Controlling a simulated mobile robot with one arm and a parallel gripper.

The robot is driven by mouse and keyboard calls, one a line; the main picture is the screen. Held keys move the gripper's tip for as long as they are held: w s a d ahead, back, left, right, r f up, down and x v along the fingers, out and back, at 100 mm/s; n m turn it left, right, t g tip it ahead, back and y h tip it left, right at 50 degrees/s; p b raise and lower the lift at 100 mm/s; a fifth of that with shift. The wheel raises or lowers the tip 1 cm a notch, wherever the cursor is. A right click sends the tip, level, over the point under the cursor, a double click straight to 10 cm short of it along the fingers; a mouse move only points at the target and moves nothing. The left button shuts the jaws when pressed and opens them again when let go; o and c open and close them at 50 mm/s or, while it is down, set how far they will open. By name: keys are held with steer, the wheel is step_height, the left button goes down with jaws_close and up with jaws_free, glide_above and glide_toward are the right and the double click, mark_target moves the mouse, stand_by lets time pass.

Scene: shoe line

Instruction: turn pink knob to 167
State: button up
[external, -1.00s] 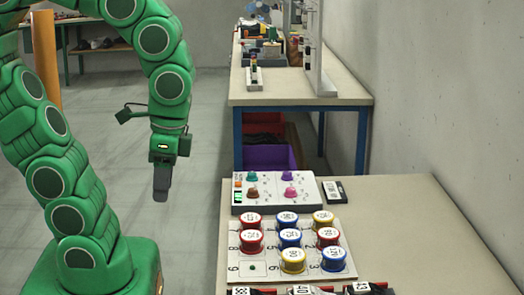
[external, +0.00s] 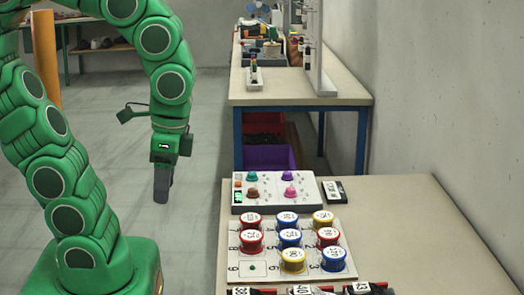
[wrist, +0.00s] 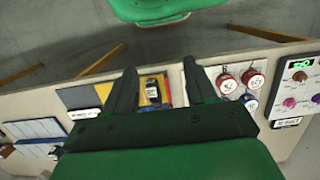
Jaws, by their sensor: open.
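The pink knob (external: 290,193) sits on the front right of a light control panel (external: 270,206), beside a brown knob (external: 252,193). It also shows at the right of the wrist view (wrist: 290,103). Its pointer and setting are too small to read. A small green display (external: 238,197) is at the panel's left, its digits unreadable; it is also lit in the wrist view (wrist: 302,63). My gripper (external: 161,199) hangs pointing down, left of the table and well apart from the panel. In the wrist view its two fingers (wrist: 159,66) are spread with nothing held between them.
A teal knob (external: 252,177) and a purple knob (external: 287,176) stand in the panel's back row. Several lidded round tins (external: 290,238) stand on a numbered board in front of the panel. Labelled shoes line the table's front edge. The table's right side (external: 410,225) is clear.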

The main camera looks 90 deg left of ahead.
steer(key=w+a+m, duration=0.2)
steer(key=w+a, duration=0.4)
steer(key=w, duration=0.6)
steer(key=m+t, duration=0.2)
steer(key=m, duration=0.2)
glide_toward(291, 189)
steer(key=shift+a+f, duration=0.2)
steer(key=shift+f, duration=3.85)
steer(key=shift+c, duration=0.5)
jaws_close()
